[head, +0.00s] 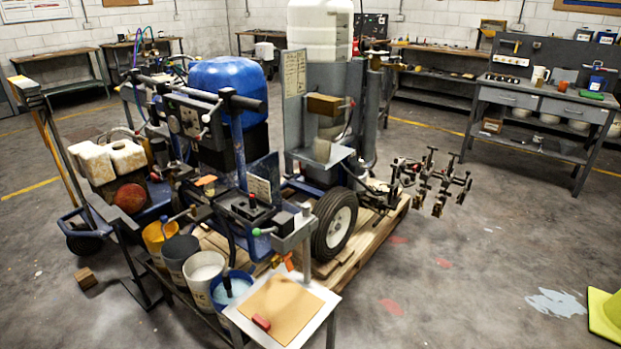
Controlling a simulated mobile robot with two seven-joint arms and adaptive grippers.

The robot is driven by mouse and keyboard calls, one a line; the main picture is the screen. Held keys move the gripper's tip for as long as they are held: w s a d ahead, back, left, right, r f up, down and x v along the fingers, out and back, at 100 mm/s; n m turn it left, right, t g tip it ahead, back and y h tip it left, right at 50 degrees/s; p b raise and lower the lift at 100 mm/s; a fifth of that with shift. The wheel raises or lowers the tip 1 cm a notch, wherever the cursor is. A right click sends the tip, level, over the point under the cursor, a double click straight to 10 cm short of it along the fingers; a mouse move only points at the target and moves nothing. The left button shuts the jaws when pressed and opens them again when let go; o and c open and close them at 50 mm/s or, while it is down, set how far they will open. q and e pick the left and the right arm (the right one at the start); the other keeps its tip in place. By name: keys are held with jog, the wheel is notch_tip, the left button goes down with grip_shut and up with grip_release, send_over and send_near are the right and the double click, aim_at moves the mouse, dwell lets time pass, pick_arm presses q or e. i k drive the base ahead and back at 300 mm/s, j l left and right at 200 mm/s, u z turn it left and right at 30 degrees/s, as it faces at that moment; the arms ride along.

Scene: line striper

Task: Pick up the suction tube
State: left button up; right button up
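The line striper stands on a wooden pallet (345,268) in the middle of the head view, with a blue rounded tank (228,84) and a black tyre (336,224). A dark tube (229,240) runs down from the machine's front toward a blue bucket (232,288) with pale liquid in it. This may be the suction tube; I cannot tell for sure, and its lower end is hard to make out. Neither of my grippers is in view.
Yellow (157,238), grey (180,254) and white (204,270) buckets stand in a row beside the blue one. A small stand holds a brown board (282,308) in front. Workbenches line the walls. The floor at right is mostly clear.

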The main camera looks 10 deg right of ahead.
aim_at(225, 277)
jog(key=j+z, duration=0.25)
jog(key=z, duration=0.2)
jog(key=i+j+z, duration=0.1)
jog(key=j+z, duration=0.25)
jog(key=j, duration=0.35)
jog(key=j+z, duration=0.4)
jog(key=j, duration=0.3)
jog(key=j+z, duration=0.35)
jog(key=j, duration=0.4)
